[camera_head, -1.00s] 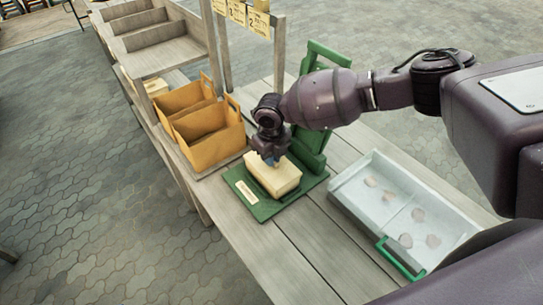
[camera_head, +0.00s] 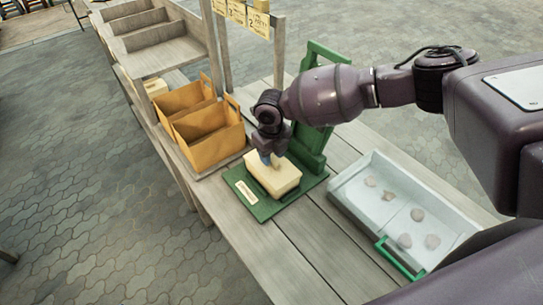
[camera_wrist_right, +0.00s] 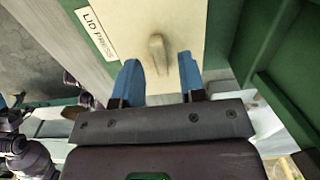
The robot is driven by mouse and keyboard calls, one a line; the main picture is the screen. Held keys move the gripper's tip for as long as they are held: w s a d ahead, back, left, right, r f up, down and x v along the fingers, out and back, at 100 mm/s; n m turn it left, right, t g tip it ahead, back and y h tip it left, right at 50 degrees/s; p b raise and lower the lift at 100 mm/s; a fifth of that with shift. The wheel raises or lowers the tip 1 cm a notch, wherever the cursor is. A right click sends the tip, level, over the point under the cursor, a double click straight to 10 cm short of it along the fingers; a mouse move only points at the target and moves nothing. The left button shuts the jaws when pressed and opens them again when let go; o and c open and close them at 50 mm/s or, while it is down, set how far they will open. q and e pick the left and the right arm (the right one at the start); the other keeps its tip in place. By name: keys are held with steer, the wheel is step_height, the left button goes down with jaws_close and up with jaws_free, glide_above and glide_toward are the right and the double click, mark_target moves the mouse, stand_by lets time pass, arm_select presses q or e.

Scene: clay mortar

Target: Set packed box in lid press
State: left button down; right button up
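The cream packed box (camera_head: 272,176) sits flat on the green base of the lid press (camera_head: 305,194), in front of the press's green upright frame. In the right wrist view the box's pale top (camera_wrist_right: 185,30) has a small raised handle on it, and the label "LID PRESS" shows beside it. My right gripper (camera_head: 267,158) is just above the box's far end. Its blue fingers (camera_wrist_right: 160,75) are spread apart with nothing held between them. A purple arm and a bit of blue, probably my left gripper (camera_wrist_right: 6,103), show at the wrist view's left edge.
Orange-brown open boxes (camera_head: 212,138) stand left of the press. A pale tray with a green handle (camera_head: 400,258) and several clay-coloured pieces lies to the right. Wooden shelving (camera_head: 150,35) rises behind. The table front (camera_head: 300,255) is clear.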

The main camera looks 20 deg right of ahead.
step_height(320, 180, up, 11)
stand_by(0.4)
stand_by(0.4)
